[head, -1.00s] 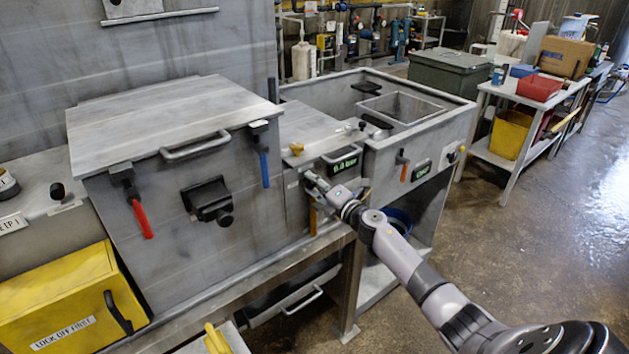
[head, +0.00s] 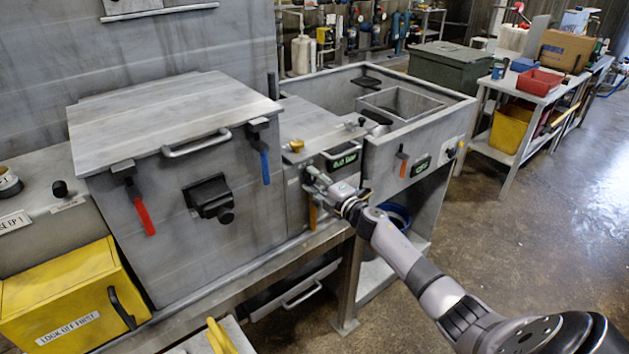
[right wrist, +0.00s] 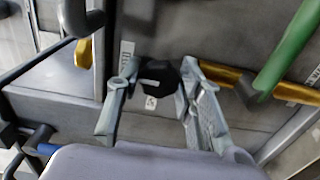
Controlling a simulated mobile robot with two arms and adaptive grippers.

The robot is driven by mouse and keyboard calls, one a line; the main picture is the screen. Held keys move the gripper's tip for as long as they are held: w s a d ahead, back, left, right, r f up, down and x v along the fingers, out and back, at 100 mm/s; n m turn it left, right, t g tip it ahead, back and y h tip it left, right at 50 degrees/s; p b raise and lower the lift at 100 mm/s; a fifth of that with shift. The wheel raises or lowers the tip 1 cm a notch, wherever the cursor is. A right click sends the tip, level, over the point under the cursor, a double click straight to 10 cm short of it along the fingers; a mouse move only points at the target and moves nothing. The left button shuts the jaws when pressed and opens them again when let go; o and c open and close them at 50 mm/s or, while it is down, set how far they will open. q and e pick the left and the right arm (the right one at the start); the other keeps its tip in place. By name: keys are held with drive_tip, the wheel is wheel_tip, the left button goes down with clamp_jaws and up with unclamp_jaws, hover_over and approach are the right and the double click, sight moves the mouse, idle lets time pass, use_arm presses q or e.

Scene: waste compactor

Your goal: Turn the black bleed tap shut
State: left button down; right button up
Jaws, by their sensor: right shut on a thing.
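The black bleed tap (right wrist: 158,76) is a dark knob with a pale mark, on the grey front panel in the right wrist view. My right gripper (right wrist: 156,68) has one finger on each side of it and is shut on it. My left gripper is not in view.
A yellow bar (right wrist: 220,74) and a green handle (right wrist: 285,50) lie close right of the gripper in the wrist view. A red lever (head: 143,216) and a blue lever (head: 265,167) stick out from the big grey box. The wet floor at right is clear.

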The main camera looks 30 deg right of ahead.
drive_tip(key=o, duration=1.1)
drive_tip(key=s+d, duration=0.1)
drive_tip(key=s, duration=1.1)
drive_tip(key=shift+f, duration=0.15)
